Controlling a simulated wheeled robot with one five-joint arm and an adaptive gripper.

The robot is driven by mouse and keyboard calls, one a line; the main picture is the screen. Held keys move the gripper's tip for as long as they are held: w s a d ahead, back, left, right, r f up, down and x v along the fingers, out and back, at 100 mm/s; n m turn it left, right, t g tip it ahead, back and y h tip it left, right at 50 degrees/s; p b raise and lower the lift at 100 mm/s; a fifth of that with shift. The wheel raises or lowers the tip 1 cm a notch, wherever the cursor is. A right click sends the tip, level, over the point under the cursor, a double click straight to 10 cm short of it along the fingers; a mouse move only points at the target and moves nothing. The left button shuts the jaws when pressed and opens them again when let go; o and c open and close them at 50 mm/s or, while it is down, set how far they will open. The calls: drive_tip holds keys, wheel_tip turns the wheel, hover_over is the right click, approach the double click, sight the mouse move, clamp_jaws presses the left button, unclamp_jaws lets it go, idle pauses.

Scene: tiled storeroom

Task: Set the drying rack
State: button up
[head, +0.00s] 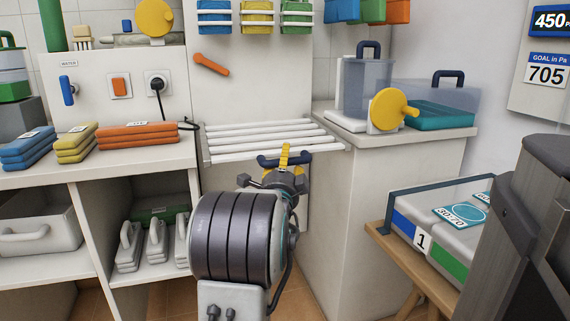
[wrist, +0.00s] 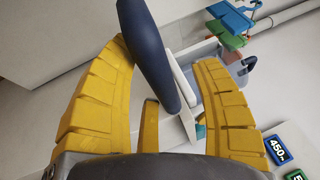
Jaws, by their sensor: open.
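The drying rack (head: 240,141) is a set of white bars lying out flat or nearly flat from the wall panel, between the two counters. A dark blue handle (head: 268,160) shows at its front edge in the head view. My gripper (head: 285,152) is at this handle, with yellow fingers. In the wrist view the dark blue handle (wrist: 150,50) passes between the open yellow fingers of my gripper (wrist: 168,58), with a gap on the right side. Whether the left finger touches it I cannot tell. My arm hides part of the rack's front and what is beneath.
Blue, yellow and orange folded stacks (head: 137,135) lie on the left counter (head: 130,162). The right counter (head: 440,138) holds a clear bin (head: 367,90) and a yellow-knobbed device (head: 388,108). A low wooden stand (head: 385,240) carries a numbered case (head: 440,240) at right.

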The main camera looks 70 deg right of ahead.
drive_tip(key=shift+d, duration=0.1)
idle(0.3)
drive_tip(key=shift+r, duration=0.15)
clamp_jaws()
